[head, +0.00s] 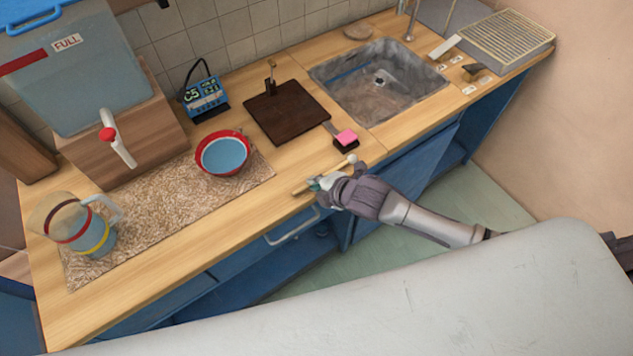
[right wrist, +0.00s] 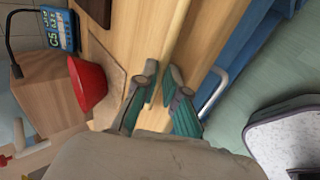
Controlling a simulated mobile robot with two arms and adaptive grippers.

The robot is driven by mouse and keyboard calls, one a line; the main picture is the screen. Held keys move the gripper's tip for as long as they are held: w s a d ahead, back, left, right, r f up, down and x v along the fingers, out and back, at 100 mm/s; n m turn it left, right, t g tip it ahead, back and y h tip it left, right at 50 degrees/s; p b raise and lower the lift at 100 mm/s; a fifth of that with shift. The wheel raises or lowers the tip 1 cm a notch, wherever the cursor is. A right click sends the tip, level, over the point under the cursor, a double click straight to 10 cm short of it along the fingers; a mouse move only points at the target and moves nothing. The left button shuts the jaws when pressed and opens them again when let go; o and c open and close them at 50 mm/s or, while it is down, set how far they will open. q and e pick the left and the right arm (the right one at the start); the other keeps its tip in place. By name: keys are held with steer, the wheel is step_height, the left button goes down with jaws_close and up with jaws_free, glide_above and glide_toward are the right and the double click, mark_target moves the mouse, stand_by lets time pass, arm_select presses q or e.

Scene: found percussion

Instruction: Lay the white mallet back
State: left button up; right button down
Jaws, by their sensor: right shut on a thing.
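The white mallet (head: 352,159) has a pale wooden stick and a small white ball head. In the head view it lies level at the front edge of the counter (head: 225,222), head toward the upper right. My right gripper (head: 317,184) is shut on its stick. In the right wrist view the stick (right wrist: 172,38) runs between the two green-padded fingers (right wrist: 161,78); its head is out of that picture. I cannot tell whether the stick touches the counter. My left gripper is not in view.
Near the mallet's head sits a dark block with a pink top (head: 346,137). Behind are a dark board (head: 287,115), a blue device (head: 205,97) and the sink (head: 345,98). A red-rimmed bowl (head: 243,171) and a jug (head: 75,228) stand left. Bare counter lies around the gripper.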

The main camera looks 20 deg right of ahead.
steer(key=shift+s+f, duration=0.15)
steer(key=shift+f, duration=0.15)
steer(key=c, duration=1.2)
jaws_free()
steer(key=shift+c, duration=0.2)
steer(key=shift+o, duration=0.3)
steer(key=shift+f, duration=0.1)
steer(key=shift+d+r, duration=0.1)
steer(key=shift+r, duration=0.1)
steer(key=v, duration=1.1)
steer(key=shift+s+r, duration=0.25)
steer(key=shift+r, duration=0.05)
